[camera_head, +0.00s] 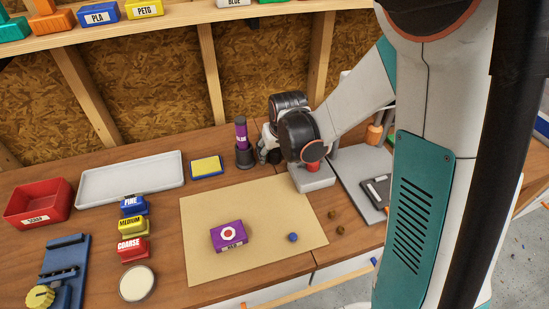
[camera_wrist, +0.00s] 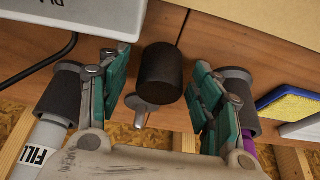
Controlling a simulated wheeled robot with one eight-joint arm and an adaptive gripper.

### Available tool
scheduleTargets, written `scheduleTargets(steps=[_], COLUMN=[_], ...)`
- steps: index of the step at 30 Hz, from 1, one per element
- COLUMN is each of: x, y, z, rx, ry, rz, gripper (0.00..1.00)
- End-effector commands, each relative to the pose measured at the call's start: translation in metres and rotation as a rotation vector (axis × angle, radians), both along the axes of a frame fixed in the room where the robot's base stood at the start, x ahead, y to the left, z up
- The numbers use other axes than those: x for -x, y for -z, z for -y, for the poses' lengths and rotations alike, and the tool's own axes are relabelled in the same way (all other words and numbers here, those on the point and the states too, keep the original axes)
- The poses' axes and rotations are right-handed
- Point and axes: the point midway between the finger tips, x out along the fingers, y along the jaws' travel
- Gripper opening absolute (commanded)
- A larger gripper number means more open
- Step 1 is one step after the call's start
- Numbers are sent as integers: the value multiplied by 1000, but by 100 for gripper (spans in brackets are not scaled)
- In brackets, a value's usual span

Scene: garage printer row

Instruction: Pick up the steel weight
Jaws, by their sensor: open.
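A dark grey cylinder (camera_wrist: 160,78), which looks like the steel weight, stands on the wooden bench in the wrist view. It is between the two teal-padded fingers of my gripper (camera_wrist: 160,88), with a visible gap on each side. My gripper is open. A small light-grey metal piece with a round end (camera_wrist: 148,112) shows just below the cylinder; I cannot tell whether it is part of it. In the head view my gripper (camera_head: 268,149) is at the back of the bench, partly hidden by my wrist, and the weight is hidden there.
A purple bottle in a dark cup (camera_head: 243,147) stands close to my gripper. A white FILL bottle (camera_wrist: 38,150) in another cup is close to the opposite finger. A grey box with a red top (camera_head: 313,178) and a yellow-blue pad (camera_head: 206,166) are nearby.

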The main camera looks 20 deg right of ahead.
Motion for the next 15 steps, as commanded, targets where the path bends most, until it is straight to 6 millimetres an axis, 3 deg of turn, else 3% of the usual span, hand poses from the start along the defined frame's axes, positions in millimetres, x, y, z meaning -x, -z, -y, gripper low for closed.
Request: scheduleTargets(steps=[6,14,15], x=[0,0,0], y=[1,1,1], z=[0,0,0], rx=[0,0,0], ry=[0,0,0], rz=[0,0,0], gripper=[59,2,0])
